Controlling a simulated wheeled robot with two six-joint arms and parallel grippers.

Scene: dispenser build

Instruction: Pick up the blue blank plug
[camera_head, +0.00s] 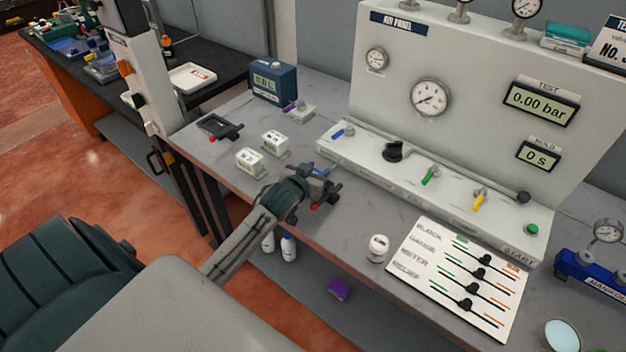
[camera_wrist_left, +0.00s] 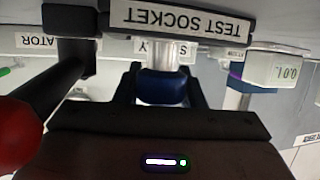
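The blue blank plug shows in the left wrist view (camera_wrist_left: 163,88) as a dark blue body below a silver cylindrical fitting, close to a large upside-down TEST SOCKET label (camera_wrist_left: 190,20). My left gripper (camera_head: 320,178) is at the front of the air panel's ledge, towards its left end. In the head view small blue parts show at its tip, partly hidden by the gripper. In the left wrist view its dark fingers (camera_wrist_left: 162,90) stand on both sides of the blue body. I cannot tell whether they touch it. My right gripper is not in view.
The air panel's ledge (camera_head: 455,215) carries blue, green and yellow handles. Two small white boxes (camera_head: 262,152) and a dark blue meter (camera_head: 273,82) stand to the left. A small white jar (camera_head: 377,248) and a white chart board (camera_head: 465,280) are to the right.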

